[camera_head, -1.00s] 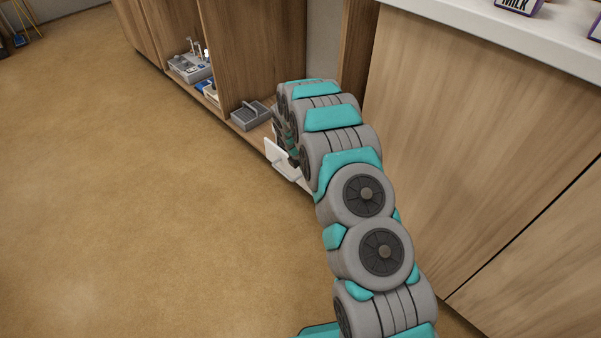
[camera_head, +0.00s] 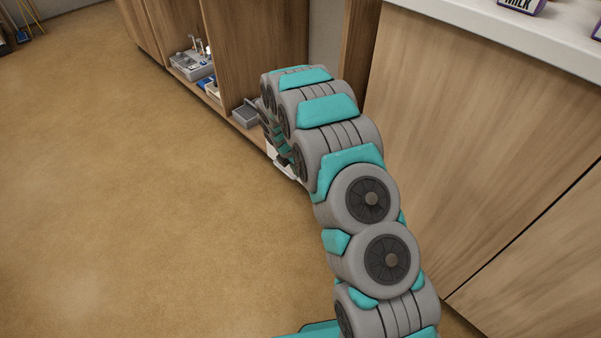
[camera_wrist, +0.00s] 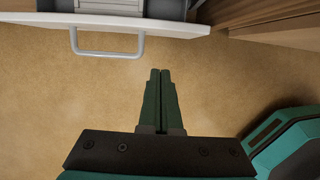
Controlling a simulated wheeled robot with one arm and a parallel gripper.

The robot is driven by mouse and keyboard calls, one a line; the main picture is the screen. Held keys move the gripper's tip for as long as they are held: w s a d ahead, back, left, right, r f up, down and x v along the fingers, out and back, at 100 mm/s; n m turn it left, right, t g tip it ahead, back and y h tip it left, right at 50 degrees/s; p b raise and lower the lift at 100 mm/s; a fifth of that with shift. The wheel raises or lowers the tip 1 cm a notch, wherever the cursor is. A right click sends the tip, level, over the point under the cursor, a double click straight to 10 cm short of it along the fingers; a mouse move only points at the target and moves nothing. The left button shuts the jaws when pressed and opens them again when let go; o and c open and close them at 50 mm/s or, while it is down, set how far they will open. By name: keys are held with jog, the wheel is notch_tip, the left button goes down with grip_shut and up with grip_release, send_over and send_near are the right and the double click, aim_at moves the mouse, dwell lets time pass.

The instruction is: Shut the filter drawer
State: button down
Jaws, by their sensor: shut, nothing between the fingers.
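The filter drawer's white front (camera_wrist: 190,27) spans the top of the wrist view, with a pale loop handle (camera_wrist: 107,52) on its outer face. A grey interior shows behind the front, so the drawer stands open. My gripper (camera_wrist: 160,71) is shut and empty, its dark green fingers together over the floor. In the picture its tips lie below the drawer front and right of the handle, with a gap to both.
A grey caddy (camera_head: 245,114) sits in the low open cabinet bay left of my arm, with a grey tray of small items (camera_head: 191,66) farther left. A wooden cabinet (camera_head: 480,130) with a white top stands close on the right. The floor at left is clear.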

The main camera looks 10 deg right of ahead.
jog(key=w+v, duration=0.1)
jog(key=v, duration=0.5)
jog(key=s+d+f+n+h+b, duration=0.2)
jog(key=s+f+n+h+b, duration=0.5)
jog(key=f, duration=0.4)
jog(key=w+a+n+t+h+b, duration=0.1)
jog(key=a+n+t+h+b, duration=0.2)
jog(key=a+n+t+h, duration=0.5)
jog(key=w+d+n+y+b, duration=0.1)
jog(key=w+d+n+y, duration=0.1)
jog(key=w+d, duration=0.5)
jog(key=d+n, duration=0.1)
jog(key=d, duration=0.2)
jog(key=shift+w+f, duration=0.35)
jog(key=shift+f, duration=0.05)
jog(key=shift+b, duration=0.3)
